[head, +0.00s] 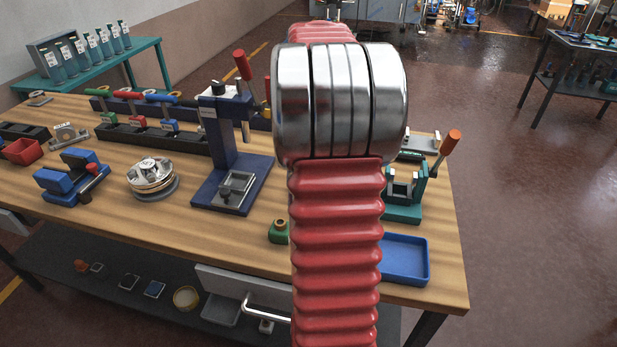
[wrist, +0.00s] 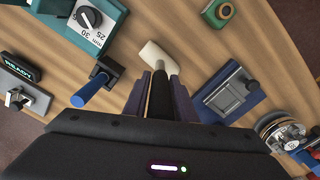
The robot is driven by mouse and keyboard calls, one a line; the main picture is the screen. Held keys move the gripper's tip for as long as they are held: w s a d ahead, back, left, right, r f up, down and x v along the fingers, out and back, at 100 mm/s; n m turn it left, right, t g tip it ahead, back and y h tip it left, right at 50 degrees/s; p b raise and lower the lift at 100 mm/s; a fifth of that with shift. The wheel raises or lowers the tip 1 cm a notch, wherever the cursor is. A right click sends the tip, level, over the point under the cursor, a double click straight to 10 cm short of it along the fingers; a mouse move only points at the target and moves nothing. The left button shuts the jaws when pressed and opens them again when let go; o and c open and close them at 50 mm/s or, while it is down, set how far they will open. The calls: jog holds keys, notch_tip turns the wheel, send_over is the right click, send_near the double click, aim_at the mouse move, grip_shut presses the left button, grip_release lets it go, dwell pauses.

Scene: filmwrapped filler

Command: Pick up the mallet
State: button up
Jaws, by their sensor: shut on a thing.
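The mallet shows in the wrist view, with a pale head (wrist: 160,59) and a dark handle (wrist: 161,97). My gripper (wrist: 160,88) is shut on the handle, with one finger on each side of it. The head sticks out beyond the fingertips over the wooden bench. I cannot tell whether the mallet touches the bench top or hangs above it. In the head view my own arm hides the gripper and the mallet.
A blue press (head: 233,150) and a round metal part (head: 152,175) stand on the wooden bench (head: 110,225). A teal fixture (head: 405,205) and a blue tray (head: 403,262) are right of my arm. A blue-handled tool (wrist: 93,90) lies left of the gripper.

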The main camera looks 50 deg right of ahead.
grip_shut()
jog(key=shift+r, duration=0.1)
dwell(0.4)
notch_tip(320, 180, up, 10)
jog(key=shift+f, duration=0.1)
dwell(0.5)
dwell(0.5)
